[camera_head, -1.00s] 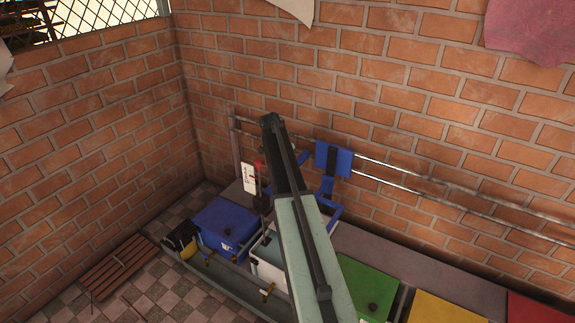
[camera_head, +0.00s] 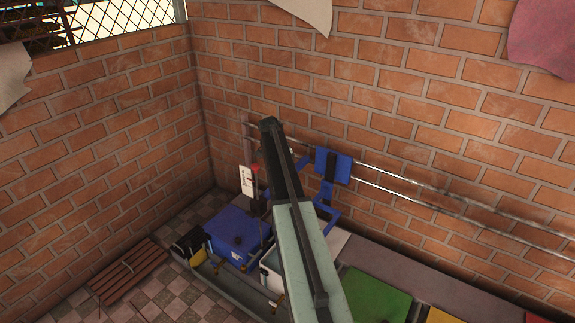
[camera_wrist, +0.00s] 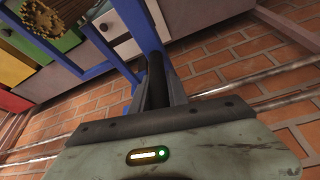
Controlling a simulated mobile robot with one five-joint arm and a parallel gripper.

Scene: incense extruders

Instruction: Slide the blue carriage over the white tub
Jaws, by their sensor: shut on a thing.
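The blue carriage (camera_head: 333,165) hangs on two metal rails along the brick wall. Its blue frame reaches forward and down behind my arm, above the row of tubs. The white tub (camera_head: 270,280) stands below, between the blue and green tubs, partly hidden by my arm. Whether the frame is directly over it I cannot tell. In the wrist view my gripper (camera_wrist: 156,88) is shut on a dark upright bar by the carriage's blue frame (camera_wrist: 138,28).
A blue tub (camera_head: 238,232) stands left of the white one; a green tub (camera_head: 375,297) stands to the right. The rails (camera_head: 430,196) run on, clear, to the right. A white plate (camera_head: 246,181) and red knob stand left of my arm. A wooden slatted rack (camera_head: 128,270) lies on the floor.

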